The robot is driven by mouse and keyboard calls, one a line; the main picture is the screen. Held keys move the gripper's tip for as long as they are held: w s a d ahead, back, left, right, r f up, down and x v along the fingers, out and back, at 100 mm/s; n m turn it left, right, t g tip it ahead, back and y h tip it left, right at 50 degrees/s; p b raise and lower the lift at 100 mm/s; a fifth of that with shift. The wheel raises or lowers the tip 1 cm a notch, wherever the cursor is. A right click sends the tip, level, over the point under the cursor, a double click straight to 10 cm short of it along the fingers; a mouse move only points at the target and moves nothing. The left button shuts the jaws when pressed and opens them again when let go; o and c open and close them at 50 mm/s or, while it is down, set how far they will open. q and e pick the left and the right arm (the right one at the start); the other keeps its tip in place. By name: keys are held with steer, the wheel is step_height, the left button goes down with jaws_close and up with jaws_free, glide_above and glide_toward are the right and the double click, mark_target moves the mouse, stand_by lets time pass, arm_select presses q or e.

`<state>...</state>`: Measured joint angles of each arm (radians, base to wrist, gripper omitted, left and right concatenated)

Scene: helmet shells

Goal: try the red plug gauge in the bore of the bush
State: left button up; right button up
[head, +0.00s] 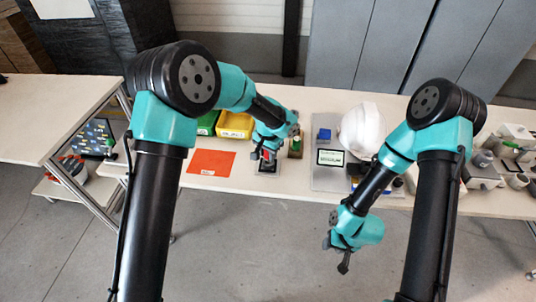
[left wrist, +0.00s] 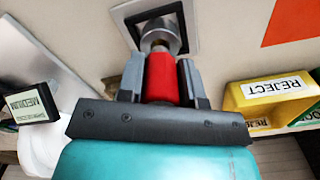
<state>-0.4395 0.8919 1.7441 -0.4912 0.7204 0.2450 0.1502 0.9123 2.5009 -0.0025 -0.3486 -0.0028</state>
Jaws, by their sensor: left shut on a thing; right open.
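The red plug gauge (left wrist: 160,76) is between the fingers of my left gripper (left wrist: 160,85), which is shut on its red handle. In the head view my left gripper (head: 266,155) is low over a dark square pad (head: 269,168). In the left wrist view the gauge points toward a grey metal round piece (left wrist: 157,28), seemingly the bush, within the pad's dark frame (left wrist: 191,28). The gauge's end overlaps this piece, and I cannot tell whether it is inside the bore. My right gripper (head: 344,258) is open and empty, in front of the table.
A yellow REJECT bin (left wrist: 270,95) and a green bin (head: 207,122) stand behind an orange sheet (head: 210,162). A white helmet shell (head: 362,130) and a MEDIUM sign (head: 331,158) are on a grey board (head: 327,184) to the right. Bare tabletop lies in front of the pad.

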arm_select(q)
steer(key=shift+r, duration=1.8)
